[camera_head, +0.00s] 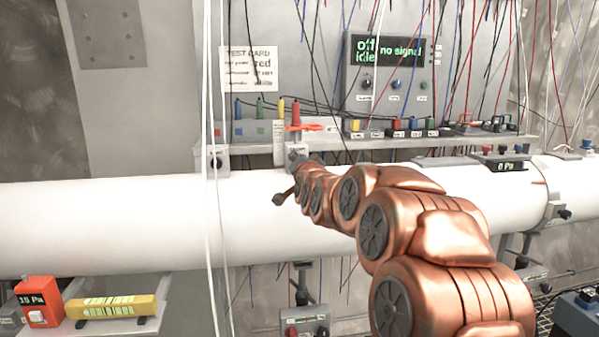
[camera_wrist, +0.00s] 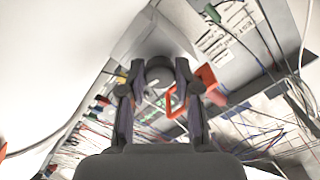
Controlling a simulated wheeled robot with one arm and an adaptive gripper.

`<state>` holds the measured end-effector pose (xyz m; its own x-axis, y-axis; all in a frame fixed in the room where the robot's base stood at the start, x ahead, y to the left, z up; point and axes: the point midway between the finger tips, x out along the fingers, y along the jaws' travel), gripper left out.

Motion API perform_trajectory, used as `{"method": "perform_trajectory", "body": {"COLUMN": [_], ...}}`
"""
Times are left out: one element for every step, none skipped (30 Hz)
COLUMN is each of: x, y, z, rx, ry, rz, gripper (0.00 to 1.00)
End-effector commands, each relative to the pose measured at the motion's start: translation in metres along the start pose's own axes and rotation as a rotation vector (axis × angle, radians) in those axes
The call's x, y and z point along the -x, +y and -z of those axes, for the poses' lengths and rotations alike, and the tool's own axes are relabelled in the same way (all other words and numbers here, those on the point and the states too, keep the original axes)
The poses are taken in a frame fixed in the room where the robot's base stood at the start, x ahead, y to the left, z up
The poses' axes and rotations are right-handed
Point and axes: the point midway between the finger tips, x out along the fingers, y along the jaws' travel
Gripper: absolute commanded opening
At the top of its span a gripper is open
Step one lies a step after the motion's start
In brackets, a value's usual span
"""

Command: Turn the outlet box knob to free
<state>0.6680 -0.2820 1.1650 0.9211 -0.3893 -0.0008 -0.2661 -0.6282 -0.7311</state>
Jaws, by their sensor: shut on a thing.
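The outlet box (camera_head: 297,149) is a small grey box at the top edge of the white pipe, left of centre in the head view. My gripper (camera_head: 296,163) reaches it from the front and covers most of its face. In the wrist view my gripper (camera_wrist: 159,78) has its two dark fingers on either side of a round grey knob (camera_wrist: 158,66), closed on it. The knob's marks and its setting cannot be read.
The white pipe (camera_head: 110,222) runs across the scene below the box. Coloured plugs, including a red one (camera_head: 296,113), stand close behind it. A display panel (camera_head: 389,78) reads "off", "idle" and "no signal". White cables (camera_head: 211,240) hang in front, left of my arm.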

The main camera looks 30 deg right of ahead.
Motion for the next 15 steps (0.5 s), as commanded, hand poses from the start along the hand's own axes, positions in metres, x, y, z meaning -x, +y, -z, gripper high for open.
{"method": "perform_trajectory", "body": {"x": [0.0,0.0,-0.0001,-0.0001,-0.0001,-0.0002,-0.0001,-0.0001,-0.0001,-0.0001,-0.0001,-0.0001,-0.0001,-0.0001,-0.0001], "y": [0.0033,0.0031,0.003,0.0028,0.0027,0.0025,0.0025,0.0025,0.0024,0.0023,0.0023,0.0023,0.0022,0.0022,0.0023], "z": [-0.0025,-0.0021,-0.0016,-0.0013,-0.0011,-0.0011,-0.001,-0.0011,-0.0011,-0.0011,-0.0011,-0.0011,-0.0011,-0.0011,-0.0009], "rx": [0.044,0.072,0.111,0.139,0.168,0.206,0.234,0.263,0.3,0.329,0.357,0.395,0.424,0.453,0.491], "ry": [0.002,0.003,0.004,0.004,0.004,0.004,0.004,0.004,0.003,0.003,0.004,0.004,0.004,0.004,0.004], "rz": [0.001,0.001,0.002,0.002,0.002,0.002,0.001,0.001,0.001,0.001,0.001,0.001,0.001,0.001,0.001], "gripper": [0.0,0.0,0.0,0.0,0.0,0.0,0.0,0.0,0.0,0.0,0.0,0.0,0.0,0.0,0.0]}}
